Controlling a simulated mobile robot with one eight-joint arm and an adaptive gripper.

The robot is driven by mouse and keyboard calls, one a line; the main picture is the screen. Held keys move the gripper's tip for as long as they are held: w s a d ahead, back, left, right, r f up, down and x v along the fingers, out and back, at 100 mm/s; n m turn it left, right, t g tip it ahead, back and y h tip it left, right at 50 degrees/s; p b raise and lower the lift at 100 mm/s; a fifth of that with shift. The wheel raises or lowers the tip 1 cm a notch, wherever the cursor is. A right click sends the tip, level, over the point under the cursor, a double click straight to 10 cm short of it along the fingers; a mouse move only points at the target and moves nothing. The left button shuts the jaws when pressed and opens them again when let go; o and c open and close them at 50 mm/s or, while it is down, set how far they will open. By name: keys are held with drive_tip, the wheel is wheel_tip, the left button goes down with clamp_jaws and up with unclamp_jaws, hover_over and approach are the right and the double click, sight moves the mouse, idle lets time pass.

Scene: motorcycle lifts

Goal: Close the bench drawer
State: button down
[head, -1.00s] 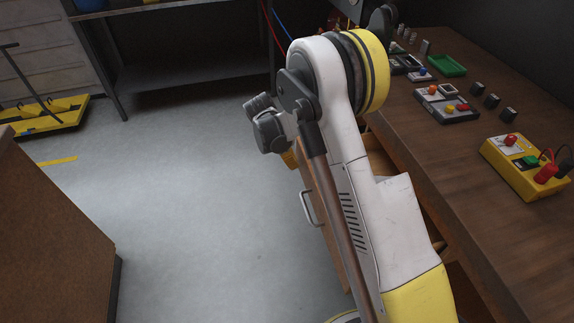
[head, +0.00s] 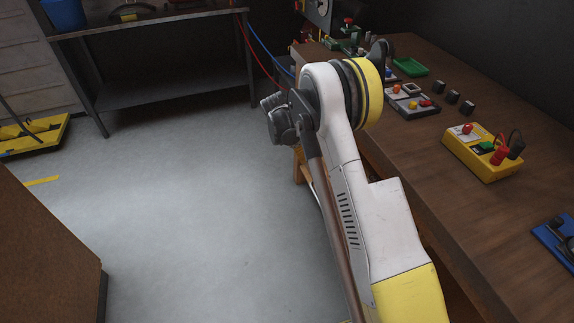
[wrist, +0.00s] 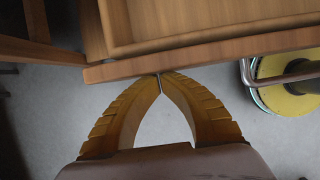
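The bench drawer shows in the wrist view as a wooden box with its front board (wrist: 215,52) running across the picture. Part of its inside shows beyond the board, so it stands open by an amount I cannot tell. My gripper (wrist: 160,76) has its two yellow fingers together at the tips, at the near edge of the front board. They look to be touching it or very close. A thin grey strip shows between the tips. In the head view my arm hides nearly all of the drawer below the wooden bench (head: 480,215).
A yellow box with plugs (head: 483,152), a green tray (head: 411,66) and small devices stand on the bench top. A brown cabinet (head: 45,250) is at the lower left. A dark metal table (head: 170,95) stands at the back. The grey floor between them is clear.

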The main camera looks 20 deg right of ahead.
drive_tip(key=d, duration=0.9)
drive_tip(key=shift+w+d, duration=0.1)
drive_tip(key=shift+d, duration=0.15)
